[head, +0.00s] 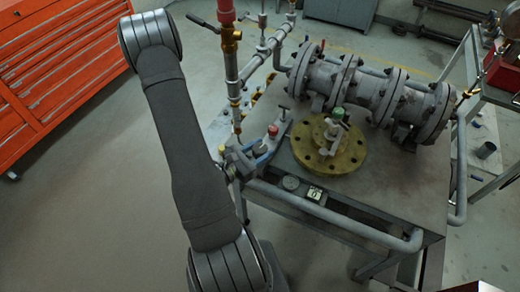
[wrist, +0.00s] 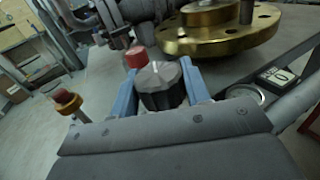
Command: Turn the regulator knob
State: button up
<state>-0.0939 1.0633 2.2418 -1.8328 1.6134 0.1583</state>
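The regulator knob (wrist: 160,86), dark grey and ribbed with a paler faceted top, sits between the two blue fingers of my gripper (wrist: 160,92) in the wrist view. One finger is close along each side of it. I cannot tell whether both fingers press on it. In the head view my gripper (head: 262,156) is low at the left edge of the workbench, and the dark knob is not clear there. A red cap (wrist: 135,56) stands just beyond the fingers in the wrist view; it also shows in the head view (head: 273,130).
A yellow round flange (head: 330,160) with a green-topped fitting lies on the bench (head: 400,190). A large grey flanged pipe (head: 370,88) lies behind it. Upright pipework (head: 232,75) stands close behind my gripper. A gauge (head: 291,183) and a small counter (head: 314,193) are at the front edge.

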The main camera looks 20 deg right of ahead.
jog(key=c, duration=0.4)
jog(key=shift+m+g, duration=0.3)
jog(key=shift+g, duration=0.1)
jog(key=m+g+h, duration=0.1)
jog(key=m+g, duration=0.2)
jog(key=g, duration=0.2)
jog(key=shift+m+g, duration=1.9)
jog(key=shift+g, duration=0.9)
jog(key=shift+g+y, duration=0.3)
jog(key=o, duration=1)
